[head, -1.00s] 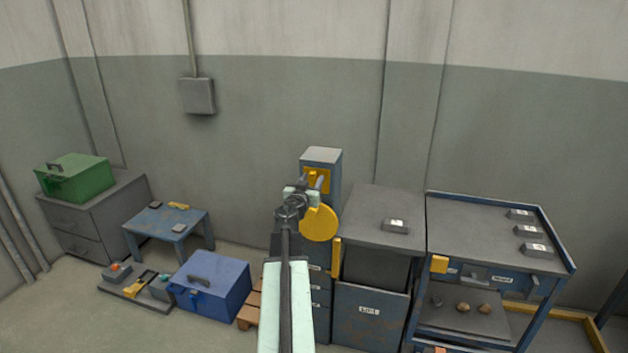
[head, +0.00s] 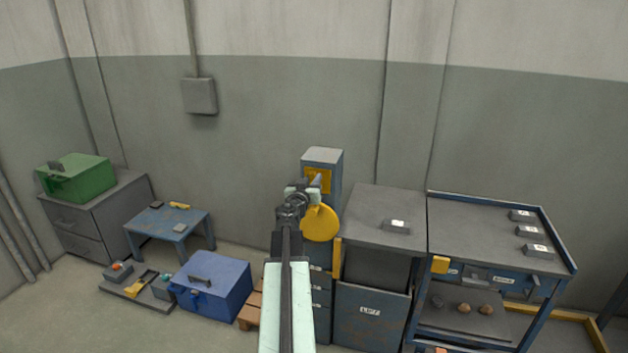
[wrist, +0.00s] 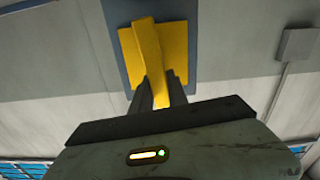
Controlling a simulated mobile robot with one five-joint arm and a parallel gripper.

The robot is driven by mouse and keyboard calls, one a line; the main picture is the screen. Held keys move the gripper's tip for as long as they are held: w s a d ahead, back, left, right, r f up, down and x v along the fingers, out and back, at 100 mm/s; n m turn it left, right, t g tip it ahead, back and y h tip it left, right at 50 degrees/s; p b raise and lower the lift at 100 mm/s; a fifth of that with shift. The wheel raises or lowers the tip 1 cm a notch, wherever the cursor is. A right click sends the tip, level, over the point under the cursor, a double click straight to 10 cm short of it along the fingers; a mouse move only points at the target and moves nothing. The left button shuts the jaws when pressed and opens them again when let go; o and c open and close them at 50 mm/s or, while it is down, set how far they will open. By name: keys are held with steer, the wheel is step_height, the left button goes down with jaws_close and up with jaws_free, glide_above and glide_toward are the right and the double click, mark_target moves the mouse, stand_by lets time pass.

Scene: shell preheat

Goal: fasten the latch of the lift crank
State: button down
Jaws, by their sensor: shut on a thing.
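A yellow latch bar (wrist: 148,45) lies in front of a yellow plate (wrist: 178,48) in the wrist view. It is tilted, its top leaning left. My gripper (wrist: 158,82) is shut on the lower part of this bar, one dark finger on each side. In the head view the yellow plate (head: 326,176) is on the front of a blue-grey post (head: 323,155), and my gripper (head: 312,184) reaches it from below left. A yellow disc (head: 320,224) is just below my gripper. My arm hides part of the post, and the crank itself is not clear.
A grey-topped cabinet (head: 370,212) and a blue-framed workbench (head: 470,220) stand to the right. A blue box (head: 222,290) is on the floor at left, near a low blue table (head: 150,222).

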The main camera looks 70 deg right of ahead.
steer(key=n, duration=0.3)
steer(key=w+n, duration=0.1)
steer(key=shift+a+f, duration=0.1)
steer(key=shift+f, duration=0.15)
steer(key=shift+w+f+n+b, duration=0.25)
steer(key=shift+f+n+b, duration=0.2)
steer(key=shift+n, duration=1.6)
steer(key=shift+w+f+n+b, duration=0.3)
steer(key=shift+n+b, duration=0.1)
steer(key=shift+n, duration=1.7)
steer(key=shift+w+f+n+b, duration=0.2)
steer(key=shift+f+n+b, duration=0.25)
steer(key=shift+n, duration=1.6)
steer(key=c, duration=1.3)
jaws_free()
